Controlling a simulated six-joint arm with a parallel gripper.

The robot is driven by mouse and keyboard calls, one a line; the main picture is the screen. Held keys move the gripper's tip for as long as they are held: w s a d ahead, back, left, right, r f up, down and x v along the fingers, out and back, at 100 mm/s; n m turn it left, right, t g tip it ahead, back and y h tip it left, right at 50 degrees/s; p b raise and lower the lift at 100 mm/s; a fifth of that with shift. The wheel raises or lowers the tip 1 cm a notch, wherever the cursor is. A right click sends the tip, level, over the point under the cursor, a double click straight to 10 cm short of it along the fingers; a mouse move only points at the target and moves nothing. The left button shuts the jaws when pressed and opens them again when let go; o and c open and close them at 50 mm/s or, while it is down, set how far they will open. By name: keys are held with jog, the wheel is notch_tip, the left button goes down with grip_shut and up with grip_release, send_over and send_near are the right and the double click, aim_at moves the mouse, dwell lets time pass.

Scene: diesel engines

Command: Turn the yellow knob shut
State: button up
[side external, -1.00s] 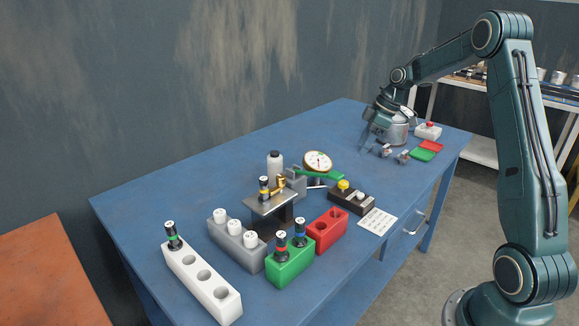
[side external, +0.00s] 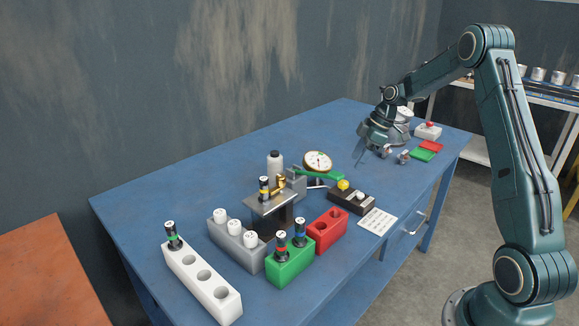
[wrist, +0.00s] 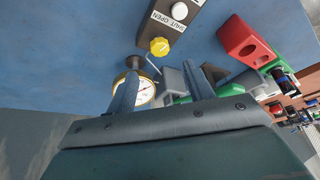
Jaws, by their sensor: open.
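The yellow knob (side external: 343,185) sits on a dark box (side external: 351,202) near the middle of the blue table. It also shows in the wrist view (wrist: 159,46), with a SHUT OPEN label (wrist: 168,22) and a white round button (wrist: 180,11) beside it. My gripper (side external: 363,152) is over the far part of the table, behind and apart from the knob. In the wrist view its two fingers (wrist: 160,88) are spread with nothing held. The knob appears beyond the fingertips. The exact way the knob points is too small to tell.
A dial gauge (side external: 318,161) and a green-handled fixture (side external: 317,174) stand left of the box. A red block (side external: 327,231) and a white card (side external: 377,222) lie nearer. Small fittings (side external: 403,157) are by my gripper. The table's back left is clear.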

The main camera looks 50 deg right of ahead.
aim_at(344, 182)
jog(key=x, duration=0.8)
jog(key=shift+a+f, duration=0.1)
jog(key=shift+f, duration=0.1)
jog(key=c, duration=1)
